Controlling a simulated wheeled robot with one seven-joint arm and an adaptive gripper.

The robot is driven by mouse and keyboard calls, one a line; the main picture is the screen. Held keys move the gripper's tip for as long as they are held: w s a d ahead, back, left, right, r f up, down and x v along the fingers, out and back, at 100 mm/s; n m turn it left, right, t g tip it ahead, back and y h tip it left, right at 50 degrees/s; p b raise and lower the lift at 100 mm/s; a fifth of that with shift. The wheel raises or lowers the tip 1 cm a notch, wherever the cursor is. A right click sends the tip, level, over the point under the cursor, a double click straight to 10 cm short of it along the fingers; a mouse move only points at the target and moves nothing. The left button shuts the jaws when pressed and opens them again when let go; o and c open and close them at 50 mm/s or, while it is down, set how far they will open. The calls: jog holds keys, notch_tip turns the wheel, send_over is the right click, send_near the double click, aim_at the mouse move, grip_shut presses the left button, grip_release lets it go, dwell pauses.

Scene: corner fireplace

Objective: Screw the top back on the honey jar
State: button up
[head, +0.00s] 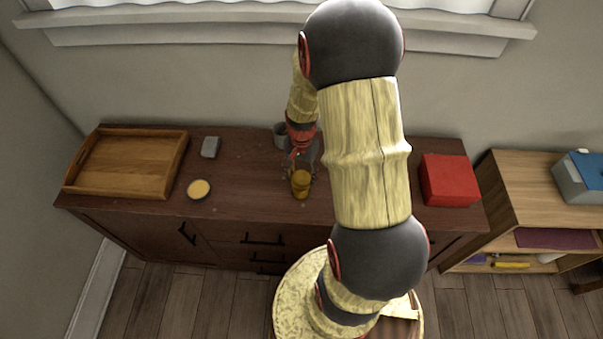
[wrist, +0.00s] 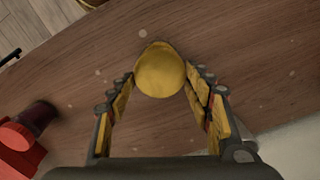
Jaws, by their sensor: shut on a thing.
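The honey jar (head: 300,190) is a small amber jar standing near the front edge of the dark wooden cabinet, in the middle. Its top (wrist: 160,74) shows in the wrist view as a round yellow disc between my fingers, and it hides most of the jar below. My gripper (head: 300,171) reaches down from the wall side and is shut on the yellow top, with a finger on each side; it also shows in the wrist view (wrist: 160,79). I cannot tell whether the top sits on the jar's rim.
A grey cup (head: 280,132) stands behind. A red box (head: 449,180) is right. The wrist view shows a dark cylinder (wrist: 37,115).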

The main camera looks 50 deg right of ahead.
jog(key=shift+m, duration=1.2)
jog(key=shift+m+p, duration=0.4)
jog(key=shift+m, duration=1.1)
jog(key=shift+m, duration=1.5)
jog(key=o, duration=0.8)
jog(key=shift+o, duration=0.7)
